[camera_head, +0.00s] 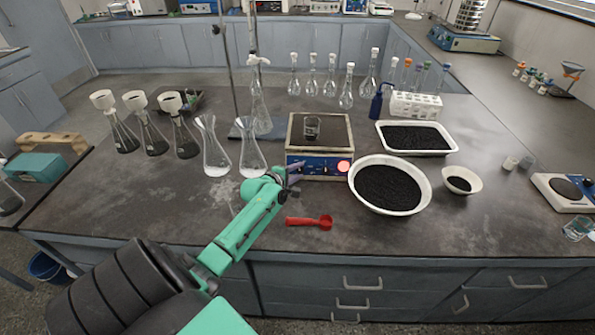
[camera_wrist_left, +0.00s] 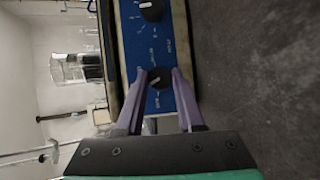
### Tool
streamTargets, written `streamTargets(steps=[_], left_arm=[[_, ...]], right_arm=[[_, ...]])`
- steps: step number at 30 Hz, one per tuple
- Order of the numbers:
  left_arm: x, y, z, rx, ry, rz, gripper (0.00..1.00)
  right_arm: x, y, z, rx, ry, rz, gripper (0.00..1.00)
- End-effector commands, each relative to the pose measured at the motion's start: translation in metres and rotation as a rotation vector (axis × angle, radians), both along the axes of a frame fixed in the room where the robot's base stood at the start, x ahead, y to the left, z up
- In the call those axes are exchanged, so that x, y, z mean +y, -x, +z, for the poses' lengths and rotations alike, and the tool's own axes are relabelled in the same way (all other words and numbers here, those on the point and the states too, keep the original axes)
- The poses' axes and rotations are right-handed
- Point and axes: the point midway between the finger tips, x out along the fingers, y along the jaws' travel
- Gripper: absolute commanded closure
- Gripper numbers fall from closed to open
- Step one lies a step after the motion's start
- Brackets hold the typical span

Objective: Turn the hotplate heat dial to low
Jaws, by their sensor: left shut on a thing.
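The hotplate (camera_head: 322,152) stands mid-bench with a blue front panel (camera_head: 320,166) and a lit red spot at the panel's right end. A small glass beaker (camera_head: 311,127) sits on its top plate; it also shows in the left wrist view (camera_wrist_left: 82,67). My left gripper (camera_head: 297,172) is at the panel's left end. In the left wrist view its purple fingers are shut on a black dial (camera_wrist_left: 159,78) with a pale pointer mark. A second black dial (camera_wrist_left: 150,9) is farther along the panel. The panel lettering is too blurred to read. My right gripper is out of view.
A red scoop (camera_head: 310,222) lies in front of the hotplate. A white bowl of black grains (camera_head: 410,206) stands close at its right, and a white tray (camera_head: 455,150) behind that. Flasks (camera_head: 250,160) stand to the left. The front-left bench is clear.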

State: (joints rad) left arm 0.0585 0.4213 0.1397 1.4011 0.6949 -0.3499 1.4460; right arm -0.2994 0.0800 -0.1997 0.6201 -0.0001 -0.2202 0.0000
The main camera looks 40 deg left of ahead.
Motion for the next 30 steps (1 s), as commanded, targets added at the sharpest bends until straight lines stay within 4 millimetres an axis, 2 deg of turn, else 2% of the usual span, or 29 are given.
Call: streamTargets(steps=[4,5,6,7,16,20,23,30], left_arm=[[-0.001,0.0,-0.002,0.003,0.002,-0.001,1.0],[-0.001,0.0,-0.002,0.003,0.003,-0.001,0.55],[-0.001,0.0,-0.002,0.003,0.003,-0.001,0.4],[-0.001,0.0,-0.001,0.003,0.003,-0.001,0.33],[0.0,0.001,0.0,0.001,0.002,0.0,0.33],[-0.001,0.008,0.003,0.0,0.003,0.0,0.33],[-0.003,0.022,0.009,0.001,0.003,0.0,0.33],[-0.008,0.085,0.031,0.005,0.001,0.0,0.33]], right_arm=[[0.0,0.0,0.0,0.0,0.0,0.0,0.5],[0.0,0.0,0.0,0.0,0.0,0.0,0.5],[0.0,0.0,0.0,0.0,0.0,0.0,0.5],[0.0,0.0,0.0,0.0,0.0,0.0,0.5],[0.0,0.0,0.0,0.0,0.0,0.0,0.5],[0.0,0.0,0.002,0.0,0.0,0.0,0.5],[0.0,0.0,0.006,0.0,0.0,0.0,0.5],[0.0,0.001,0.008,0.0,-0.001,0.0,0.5]])
